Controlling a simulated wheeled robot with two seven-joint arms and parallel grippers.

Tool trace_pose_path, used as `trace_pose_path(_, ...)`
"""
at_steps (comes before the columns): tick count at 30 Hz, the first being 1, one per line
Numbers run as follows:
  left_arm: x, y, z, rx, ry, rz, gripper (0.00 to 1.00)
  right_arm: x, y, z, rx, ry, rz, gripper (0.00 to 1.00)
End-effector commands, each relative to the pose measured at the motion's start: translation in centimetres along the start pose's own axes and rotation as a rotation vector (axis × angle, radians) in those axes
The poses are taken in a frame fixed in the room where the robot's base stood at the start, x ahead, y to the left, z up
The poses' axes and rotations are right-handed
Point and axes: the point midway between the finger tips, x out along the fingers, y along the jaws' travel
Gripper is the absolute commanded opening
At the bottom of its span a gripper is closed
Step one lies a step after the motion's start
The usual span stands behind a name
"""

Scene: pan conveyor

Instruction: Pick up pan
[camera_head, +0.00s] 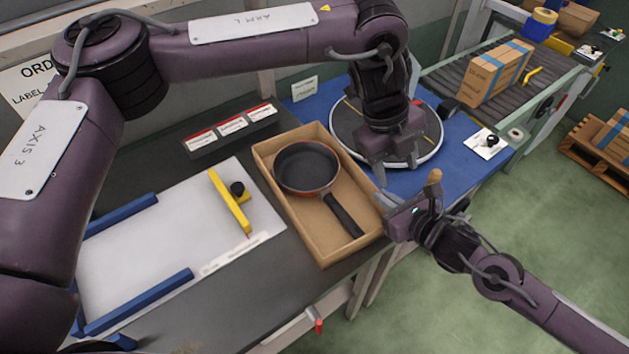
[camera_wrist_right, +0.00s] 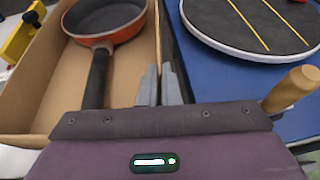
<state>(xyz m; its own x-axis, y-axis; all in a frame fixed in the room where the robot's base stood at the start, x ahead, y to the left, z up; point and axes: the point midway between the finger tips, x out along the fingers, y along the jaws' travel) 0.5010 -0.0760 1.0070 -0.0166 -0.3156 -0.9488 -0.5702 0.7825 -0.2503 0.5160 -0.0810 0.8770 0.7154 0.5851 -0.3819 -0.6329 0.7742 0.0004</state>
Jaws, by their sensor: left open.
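The pan (camera_head: 306,168), dark inside with an orange-red outside, lies in an open cardboard box (camera_head: 292,236). Its black handle (camera_head: 344,215) points toward the box's near right corner. The pan (camera_wrist_right: 105,18) and its handle (camera_wrist_right: 97,78) also show in the right wrist view, left of the fingers. My left gripper (camera_head: 398,172) is open, pointing down over the near edge of the round turntable, right of the box and apart from the pan.
The turntable (camera_head: 345,135) stands on a blue mat (camera_head: 465,135). A wooden peg (camera_head: 435,176) is beside my right gripper. Left of the box lies a white board (camera_head: 150,240) with blue rails and a yellow bar (camera_head: 229,200). A conveyor (camera_head: 450,80) carries a carton (camera_head: 495,72).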

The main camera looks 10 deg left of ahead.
Motion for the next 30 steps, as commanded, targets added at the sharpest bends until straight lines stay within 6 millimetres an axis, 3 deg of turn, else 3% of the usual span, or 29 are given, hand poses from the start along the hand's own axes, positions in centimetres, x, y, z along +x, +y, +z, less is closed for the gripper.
trace_pose_path(1,0.2,2.2,1.4,-0.035,-0.059,0.067,0.48,0.0,0.0,-0.1,0.001,0.001,0.0,0.0)
trace_pose_path(3,0.3,4.7,2.9,-0.078,-0.126,0.143,0.48,0.0,0.0,-0.1,0.001,0.001,0.0,0.0)
trace_pose_path(9,0.9,8.3,4.9,-0.132,-0.212,0.241,0.48,0.0,0.1,-0.1,0.0,0.002,0.001,0.0)
trace_pose_path(18,5.5,9.6,5.9,-0.134,-0.215,0.245,0.48,0.0,0.1,-0.1,0.0,0.002,0.001,0.0)
trace_pose_path(25,7.1,10.1,6.4,-0.133,-0.215,0.243,0.48,0.0,0.1,-0.1,0.0,0.002,0.001,0.0)
trace_pose_path(30,9.2,11.0,7.6,-0.133,-0.215,0.244,0.48,0.0,0.1,-0.1,0.0,0.002,0.001,0.0)
